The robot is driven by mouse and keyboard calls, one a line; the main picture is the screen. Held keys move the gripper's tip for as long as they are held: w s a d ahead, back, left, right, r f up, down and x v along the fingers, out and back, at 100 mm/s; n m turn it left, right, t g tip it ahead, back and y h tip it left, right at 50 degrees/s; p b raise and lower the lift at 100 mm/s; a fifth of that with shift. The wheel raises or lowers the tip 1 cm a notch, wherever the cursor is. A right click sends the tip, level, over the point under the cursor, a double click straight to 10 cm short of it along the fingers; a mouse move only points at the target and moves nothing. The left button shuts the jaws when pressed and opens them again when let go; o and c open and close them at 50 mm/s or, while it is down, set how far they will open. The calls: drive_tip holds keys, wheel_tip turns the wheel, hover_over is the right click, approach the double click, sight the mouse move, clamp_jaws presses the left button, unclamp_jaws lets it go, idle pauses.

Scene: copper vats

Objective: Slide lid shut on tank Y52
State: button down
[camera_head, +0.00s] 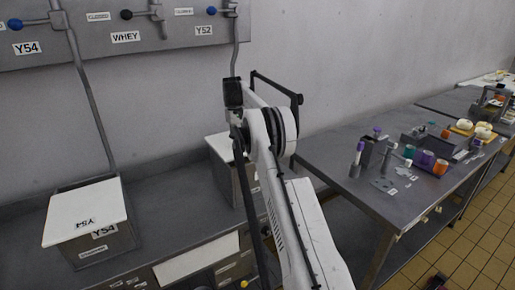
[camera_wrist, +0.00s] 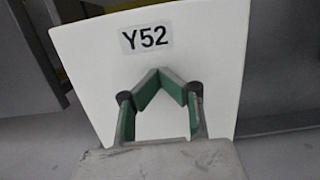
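Tank Y52 (camera_head: 225,178) stands on the grey counter behind my arm, partly hidden by it. Its white lid (camera_head: 217,146) shows at the top left of the tank in the head view. In the wrist view the white lid (camera_wrist: 215,50) fills the middle, with a Y52 label near its far part. How far the lid covers the tank opening cannot be told. My gripper (camera_wrist: 160,72) is over the lid in the wrist view. Its green-padded fingers bend inward and their tips meet, with nothing seen between them. Whether they touch the lid is unclear. The gripper is not clearly seen in the head view.
Tank Y54 (camera_head: 103,243), under a white lid (camera_head: 84,211), stands at the left. Pipes and valve handles for Y54, WHEY and Y52 are on the wall panel (camera_head: 100,40). A grey table (camera_head: 335,160) with cups and tools stands at the right.

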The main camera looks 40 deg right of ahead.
drive_tip(key=shift+w+f, duration=0.1)
drive_tip(key=shift+w, duration=0.05)
idle(0.3)
drive_tip(key=shift+w+r+p, duration=0.15)
drive_tip(key=shift+r+p, duration=0.2)
drive_tip(key=shift+r, duration=0.5)
wheel_tip(320, 180, up, 9)
